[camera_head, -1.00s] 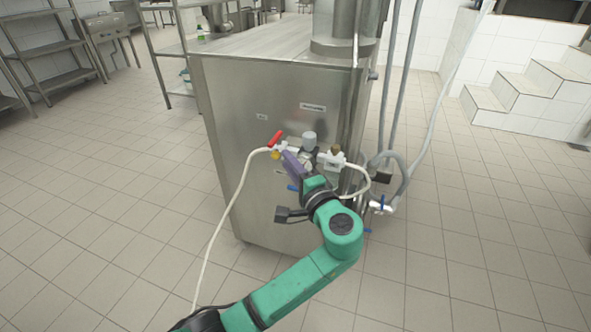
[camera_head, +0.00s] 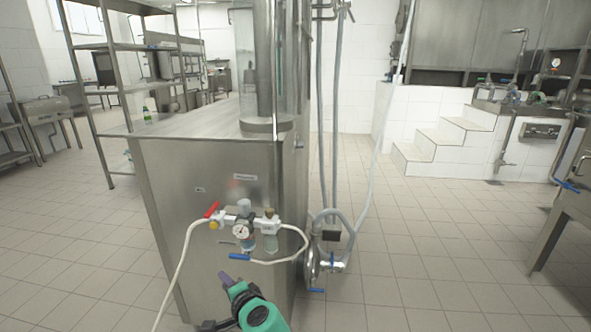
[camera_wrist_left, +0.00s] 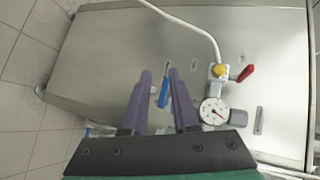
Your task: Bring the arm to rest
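My left arm is green, with a dark wrist. Its gripper (camera_head: 226,281) has purple fingers and shows at the bottom of the head view, below the valve fittings and apart from them. In the left wrist view the gripper (camera_wrist_left: 159,78) has its two purple fingers spread apart with nothing held. A blue valve handle (camera_wrist_left: 164,92) shows in the gap between them, beyond the fingers. My right gripper is in neither view.
A steel filler cabinet (camera_head: 205,170) stands ahead. It carries a red-handled valve (camera_head: 211,210), a pressure gauge (camera_head: 241,231), a blue handle (camera_head: 239,257) and a white hose (camera_head: 182,258). Grey hoses (camera_head: 337,110) hang at its right. The tiled floor (camera_head: 420,240) at right is clear.

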